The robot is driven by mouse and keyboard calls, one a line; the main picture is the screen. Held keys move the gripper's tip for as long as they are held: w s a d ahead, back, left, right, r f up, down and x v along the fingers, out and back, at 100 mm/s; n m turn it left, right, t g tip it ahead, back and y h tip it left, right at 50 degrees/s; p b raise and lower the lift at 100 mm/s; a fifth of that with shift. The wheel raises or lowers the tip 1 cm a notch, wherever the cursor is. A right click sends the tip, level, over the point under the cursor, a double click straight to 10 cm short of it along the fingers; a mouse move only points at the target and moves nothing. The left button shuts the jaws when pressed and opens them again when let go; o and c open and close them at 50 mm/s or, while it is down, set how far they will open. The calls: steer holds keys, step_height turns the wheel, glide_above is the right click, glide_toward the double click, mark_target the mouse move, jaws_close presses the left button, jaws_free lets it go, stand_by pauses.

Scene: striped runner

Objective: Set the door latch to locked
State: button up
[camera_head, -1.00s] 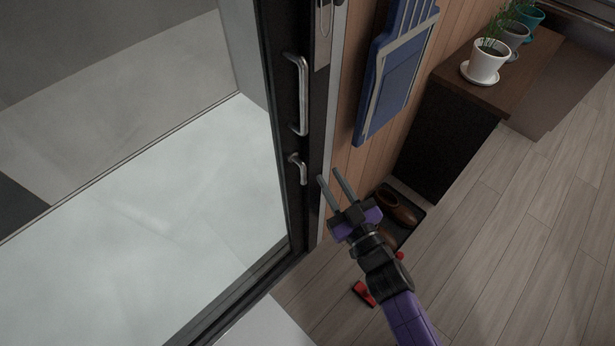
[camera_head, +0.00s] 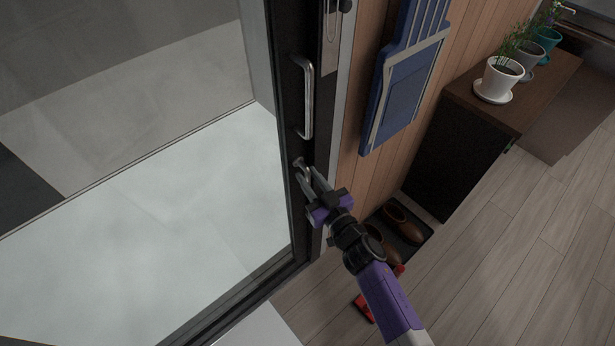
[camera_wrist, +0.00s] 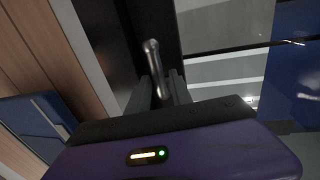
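The door latch (camera_head: 298,163) is a small metal lever on the dark door frame, below the long metal pull handle (camera_head: 308,98). In the wrist view the latch lever (camera_wrist: 151,52) points toward my gripper, with its lower end between the two fingers. My gripper (camera_head: 308,178) is at the latch in the head view, its fingers partly covering the lever. In the wrist view the gripper (camera_wrist: 163,92) has a finger on each side of the lever. The fingers look apart; whether they touch the lever is unclear.
A glass door pane (camera_head: 190,190) lies left of the frame. A blue board (camera_head: 405,90) hangs on the wood wall to the right. A dark cabinet (camera_head: 465,150) with potted plants stands farther right. Shoes (camera_head: 404,222) and a red object (camera_head: 364,306) are on the floor.

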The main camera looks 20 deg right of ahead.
steer(key=shift+w, duration=0.5)
steer(key=shift+c, duration=0.3)
jaws_close()
stand_by(0.9)
